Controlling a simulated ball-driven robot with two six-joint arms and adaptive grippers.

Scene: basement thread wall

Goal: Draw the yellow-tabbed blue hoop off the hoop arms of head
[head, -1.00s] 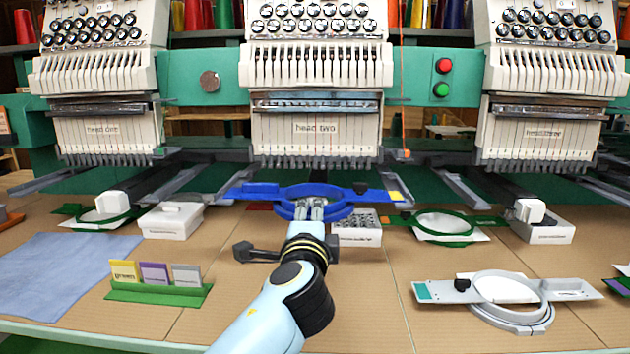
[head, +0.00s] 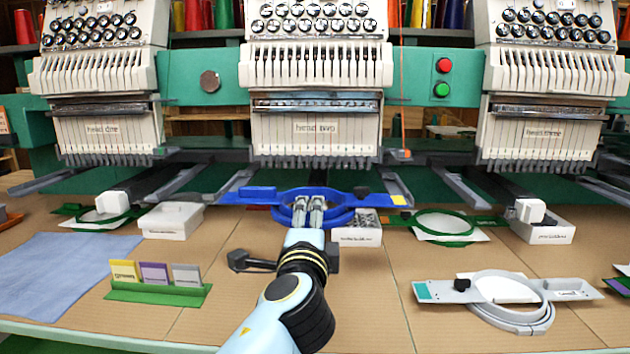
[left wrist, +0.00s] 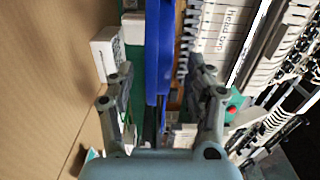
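The blue hoop (head: 372,200) with a yellow tab at its right end is in front of head two (head: 315,128) in the head view. Its ends overlap the front ends of the grey hoop arms (head: 398,186); I cannot tell how far it still sits on them. My left gripper (head: 308,210) is at the near middle of the hoop, which moves with it. In the left wrist view the hoop's blue bar (left wrist: 158,50) lies between the fingers (left wrist: 160,85); the contact itself is hidden. My right gripper is out of view.
A white box (head: 357,236) stands just under the hoop's right part. Green hoops (head: 444,240) lie to either side, and a grey hoop (head: 425,291) lies at the front right. A green card holder (head: 158,294) and blue cloth (head: 50,270) are left. The front middle table is clear.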

